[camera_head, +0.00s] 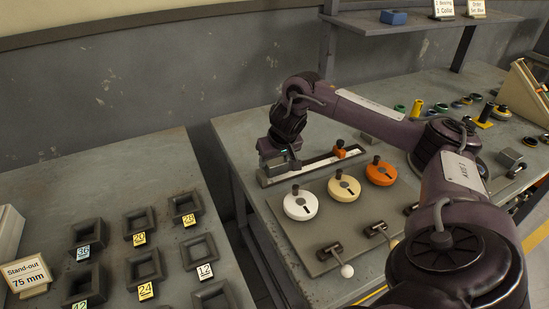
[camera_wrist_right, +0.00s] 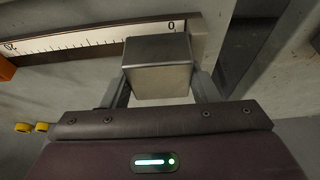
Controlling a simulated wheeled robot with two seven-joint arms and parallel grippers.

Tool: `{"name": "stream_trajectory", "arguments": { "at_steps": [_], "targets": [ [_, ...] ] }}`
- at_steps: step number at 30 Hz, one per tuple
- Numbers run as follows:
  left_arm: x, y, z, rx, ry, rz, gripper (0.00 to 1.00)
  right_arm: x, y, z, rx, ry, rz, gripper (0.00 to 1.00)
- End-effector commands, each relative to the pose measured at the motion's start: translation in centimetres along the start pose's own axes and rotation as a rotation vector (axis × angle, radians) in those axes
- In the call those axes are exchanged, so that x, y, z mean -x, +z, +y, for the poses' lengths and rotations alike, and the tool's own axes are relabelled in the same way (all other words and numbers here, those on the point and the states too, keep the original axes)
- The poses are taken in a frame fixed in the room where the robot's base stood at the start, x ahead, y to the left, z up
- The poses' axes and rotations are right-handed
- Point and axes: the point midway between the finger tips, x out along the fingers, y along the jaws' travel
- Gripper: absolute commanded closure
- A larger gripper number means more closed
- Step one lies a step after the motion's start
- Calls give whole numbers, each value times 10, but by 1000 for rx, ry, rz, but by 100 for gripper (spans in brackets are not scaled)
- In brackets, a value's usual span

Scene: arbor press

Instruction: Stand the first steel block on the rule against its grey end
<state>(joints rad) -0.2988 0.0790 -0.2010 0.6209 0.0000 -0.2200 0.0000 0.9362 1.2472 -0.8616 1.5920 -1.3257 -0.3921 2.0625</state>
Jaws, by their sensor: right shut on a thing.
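The rule (camera_head: 318,165) is a long pale strip in a dark frame on the right-hand bench. In the right wrist view its scale (camera_wrist_right: 95,37) runs to a 0 mark beside a grey end piece (camera_wrist_right: 196,38). My right gripper (camera_head: 280,160) is over the left end of the rule. It is shut on a steel block (camera_wrist_right: 160,68), a plain grey box held between the two fingers near the 0 mark. Whether the block touches the rule or the grey end cannot be told. An orange slider (camera_head: 340,149) sits farther along the rule. My left gripper is not in view.
White, cream and orange round dials (camera_head: 344,188) and several levers (camera_head: 330,254) stand in front of the rule. The left bench holds several square numbered sockets (camera_head: 145,265) and a sign reading "Stand-out 75 mm" (camera_head: 26,273). A gap separates the benches. Small coloured parts lie at the right.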

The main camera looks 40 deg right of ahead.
Motion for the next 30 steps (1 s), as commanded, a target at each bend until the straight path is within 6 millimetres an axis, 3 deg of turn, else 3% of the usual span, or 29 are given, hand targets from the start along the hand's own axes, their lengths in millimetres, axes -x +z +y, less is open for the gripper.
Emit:
{"name": "stream_trajectory", "arguments": {
  "at_steps": [18,19,24,30],
  "targets": [
    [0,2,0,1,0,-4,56,-11,4,0,-1,0,1,100],
    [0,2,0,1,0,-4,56,-13,7,0,1,1,-6,43],
    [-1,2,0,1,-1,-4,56,-14,8,-1,4,0,-10,24],
    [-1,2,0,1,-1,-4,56,-15,10,-3,9,-4,-15,24]
  ]
}}
